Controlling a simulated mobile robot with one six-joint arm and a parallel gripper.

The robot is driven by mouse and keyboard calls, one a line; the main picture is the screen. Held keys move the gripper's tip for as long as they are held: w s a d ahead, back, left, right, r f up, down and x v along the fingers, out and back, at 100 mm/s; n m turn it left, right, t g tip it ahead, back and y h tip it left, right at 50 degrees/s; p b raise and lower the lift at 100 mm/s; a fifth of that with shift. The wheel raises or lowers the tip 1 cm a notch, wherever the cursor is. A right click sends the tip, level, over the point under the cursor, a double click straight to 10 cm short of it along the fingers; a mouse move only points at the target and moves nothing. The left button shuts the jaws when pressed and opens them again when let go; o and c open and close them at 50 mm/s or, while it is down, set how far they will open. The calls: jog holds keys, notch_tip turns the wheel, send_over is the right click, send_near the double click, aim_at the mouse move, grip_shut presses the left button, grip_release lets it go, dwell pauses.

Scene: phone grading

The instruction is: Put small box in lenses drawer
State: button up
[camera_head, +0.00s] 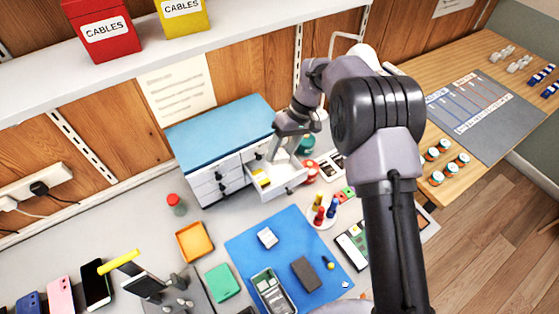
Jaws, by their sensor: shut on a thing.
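An open drawer (284,188) sticks out of the blue-topped white drawer cabinet (222,128). A small yellow item (261,178) lies inside its left part. My gripper (280,157) points down over the open drawer, low near its inside. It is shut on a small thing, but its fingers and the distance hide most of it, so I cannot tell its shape. A small white box-like item (267,237) lies on the blue mat (244,247), apart from my gripper. I cannot read any drawer label.
The mat also holds a dark grey block (305,273) and an open device (272,292). Right of the drawer stand a teal jar (306,145) and a red-lidded jar (311,171). An orange tray (194,242) and a red-capped bottle (176,204) are left. A shelf (60,62) overhangs the back.

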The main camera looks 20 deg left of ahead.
jog(key=f+b, duration=0.1)
jog(key=f, duration=0.7)
jog(key=shift+s+f+b, duration=0.2)
jog(key=shift+f+b, duration=0.1)
jog(key=shift+b, duration=0.05)
jog(key=shift+f, duration=0.1)
jog(key=o, duration=1.2)
